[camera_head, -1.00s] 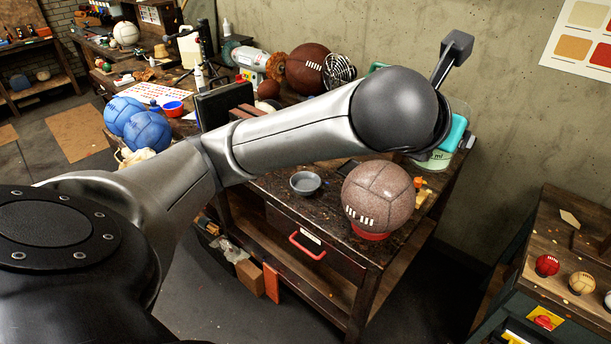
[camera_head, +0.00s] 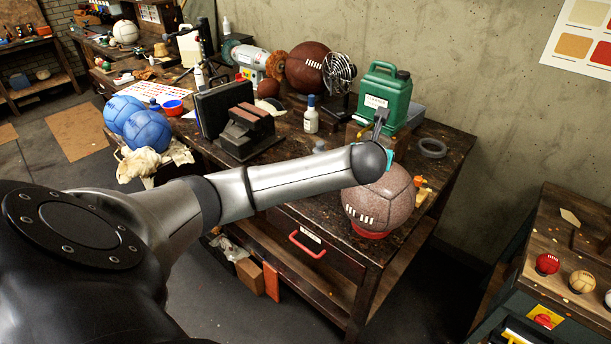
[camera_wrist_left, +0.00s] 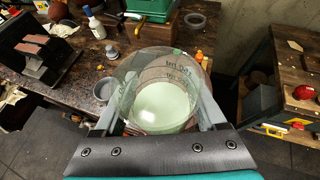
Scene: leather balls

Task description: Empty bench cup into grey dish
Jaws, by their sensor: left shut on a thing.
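The bench cup (camera_wrist_left: 152,72) is a clear beaker with dark markings, holding pale green liquid (camera_wrist_left: 160,106). My left gripper (camera_wrist_left: 163,95) is shut on it, one finger on each side, in the left wrist view. The small grey dish (camera_wrist_left: 105,89) sits on the bench just left of the cup in the left wrist view. My arm hides it in the head view. I cannot tell how far the cup tilts. My right gripper is out of view.
A speckled ball (camera_head: 381,203) on a red ring stands near the bench's front corner, close to my arm. A green canister (camera_head: 385,98), white bottle (camera_head: 311,116), black vise-like block (camera_head: 245,130) and grey ring (camera_head: 432,148) stand behind on the bench (camera_head: 455,165).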

